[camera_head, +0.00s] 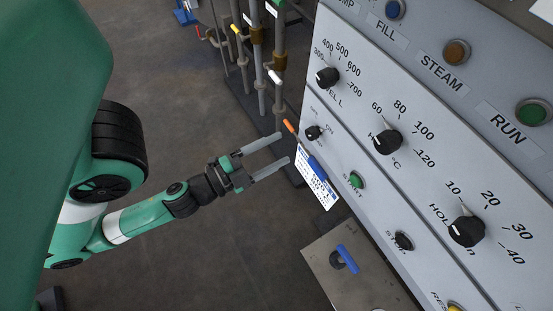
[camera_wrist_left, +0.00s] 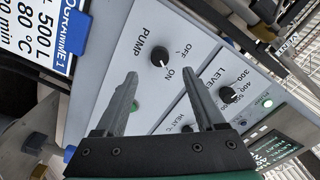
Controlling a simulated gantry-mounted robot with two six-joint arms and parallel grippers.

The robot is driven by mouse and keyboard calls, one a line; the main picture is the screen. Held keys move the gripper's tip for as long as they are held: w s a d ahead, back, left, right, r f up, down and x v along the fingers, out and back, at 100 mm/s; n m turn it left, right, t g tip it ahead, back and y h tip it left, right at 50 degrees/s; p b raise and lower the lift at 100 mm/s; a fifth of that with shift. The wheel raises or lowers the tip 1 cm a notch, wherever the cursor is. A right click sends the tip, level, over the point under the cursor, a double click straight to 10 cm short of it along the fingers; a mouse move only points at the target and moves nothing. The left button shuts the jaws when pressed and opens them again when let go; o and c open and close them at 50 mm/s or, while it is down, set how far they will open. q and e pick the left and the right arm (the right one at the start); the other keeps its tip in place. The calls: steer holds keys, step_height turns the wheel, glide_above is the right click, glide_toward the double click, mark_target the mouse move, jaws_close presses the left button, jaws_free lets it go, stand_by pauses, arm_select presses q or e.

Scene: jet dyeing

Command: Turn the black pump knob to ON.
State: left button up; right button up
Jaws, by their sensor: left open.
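The black pump knob (camera_head: 313,132) is a small round knob on the pale control panel (camera_head: 330,150), with ON lettering beside it. In the left wrist view the knob (camera_wrist_left: 160,57) sits by the words PUMP, OFF and ON. A pale mark shows on its side toward ON, but it is too small to read surely. My left gripper (camera_head: 283,149) is open and empty, its fingers pointing at the panel, apart from the knob. In the left wrist view the knob appears between and beyond the fingertips (camera_wrist_left: 160,76). My right gripper is not in view.
A printed card (camera_head: 318,183) hangs close by the left fingertips; it also shows in the left wrist view (camera_wrist_left: 62,35). A green START button (camera_head: 357,180) and the level knob (camera_head: 327,76) are near. Upright pipes (camera_head: 259,70) stand behind.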

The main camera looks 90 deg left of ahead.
arm_select(q)
steer(key=shift+p+v, duration=0.55)
steer(key=shift+v, duration=0.95)
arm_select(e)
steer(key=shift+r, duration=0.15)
